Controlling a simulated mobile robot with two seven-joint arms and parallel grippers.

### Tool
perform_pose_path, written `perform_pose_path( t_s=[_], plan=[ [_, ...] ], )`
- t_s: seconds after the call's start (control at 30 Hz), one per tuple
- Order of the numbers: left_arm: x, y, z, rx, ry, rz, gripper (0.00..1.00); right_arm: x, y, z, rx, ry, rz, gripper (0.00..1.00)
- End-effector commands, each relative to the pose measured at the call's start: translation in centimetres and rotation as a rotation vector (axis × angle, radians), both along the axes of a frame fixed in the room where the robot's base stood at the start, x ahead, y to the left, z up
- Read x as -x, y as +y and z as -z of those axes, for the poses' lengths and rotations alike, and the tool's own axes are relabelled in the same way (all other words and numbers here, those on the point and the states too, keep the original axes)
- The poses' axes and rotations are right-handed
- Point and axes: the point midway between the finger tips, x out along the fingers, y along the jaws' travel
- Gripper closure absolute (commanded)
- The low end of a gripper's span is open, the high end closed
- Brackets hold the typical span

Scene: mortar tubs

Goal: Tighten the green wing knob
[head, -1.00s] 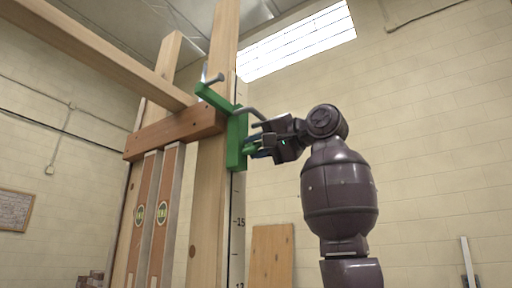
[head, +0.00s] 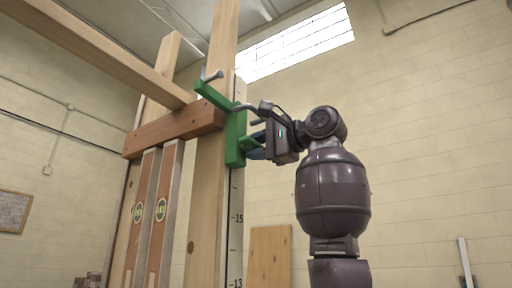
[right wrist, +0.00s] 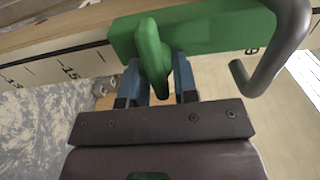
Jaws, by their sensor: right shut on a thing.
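The green wing knob (right wrist: 152,50) sits on the face of a green clamp bracket (right wrist: 215,30), which is fixed on a tall wooden post. In the head view the bracket (head: 235,138) is high on the post, and the knob (head: 248,143) sticks out from its right side. My right gripper (head: 256,146) reaches it from the right. In the right wrist view the blue fingers of the gripper (right wrist: 160,80) stand on both sides of the knob's wing, shut on it. My left gripper is not in view.
A bent grey bar (head: 245,107) projects from the bracket just above my right gripper. A wooden crosspiece (head: 172,132) and two orange levels (head: 153,205) are left of the wooden post (head: 207,180). Space right of the bracket, beyond my arm, is open to the wall.

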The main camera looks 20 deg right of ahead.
Motion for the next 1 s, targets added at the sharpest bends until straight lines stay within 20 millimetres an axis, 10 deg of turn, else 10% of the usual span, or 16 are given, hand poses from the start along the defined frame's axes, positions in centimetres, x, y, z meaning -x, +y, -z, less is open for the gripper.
perform_pose_path(
  t_s=[0.47, 0.5, 0.63, 1.0],
  plan=[
    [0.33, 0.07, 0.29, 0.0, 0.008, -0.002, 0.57, 0.01, -0.05, 0.0, -0.012, 0.008, 0.001, 0.96],
    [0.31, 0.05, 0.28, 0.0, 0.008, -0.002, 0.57, 0.01, -0.06, 0.01, -0.012, 0.008, 0.001, 0.7],
    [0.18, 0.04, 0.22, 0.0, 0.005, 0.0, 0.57, 0.01, -0.04, 0.02, -0.012, 0.008, 0.0, 0.5],
    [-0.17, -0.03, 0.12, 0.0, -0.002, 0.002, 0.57, 0.29, -0.26, 0.06, -0.011, 0.007, 0.0, 0.47]
  ],
)
